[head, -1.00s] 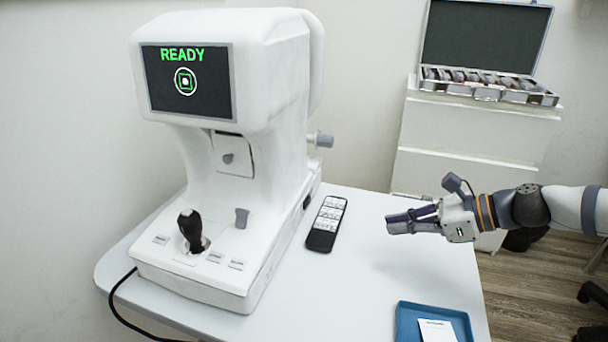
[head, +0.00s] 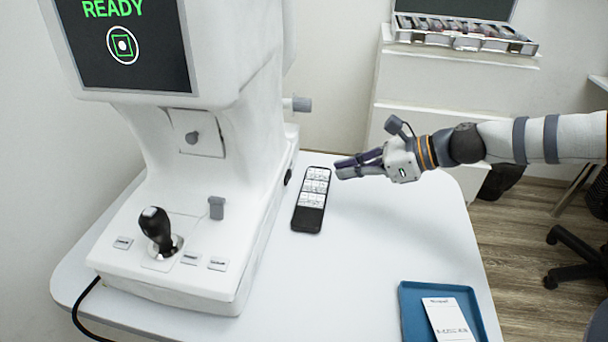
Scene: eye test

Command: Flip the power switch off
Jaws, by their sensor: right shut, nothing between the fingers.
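The white eye-test machine (head: 215,190) stands on the table at the left. Its screen (head: 125,42) is lit and reads READY. A small dark switch (head: 288,177) sits low on the machine's right side, seen edge-on; I cannot tell which way it is set. My right gripper (head: 343,168) is shut and empty, its fingers pointing left toward that side. The fingertips are to the right of the switch, apart from it, and near the far end of the black remote-like card (head: 311,200). My left gripper is not in view.
A black joystick (head: 157,230) and a grey lever (head: 216,207) rise from the machine's base. A grey knob (head: 297,104) sticks out on its right. A blue tray (head: 412,300) with a white paper lies at the front right.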

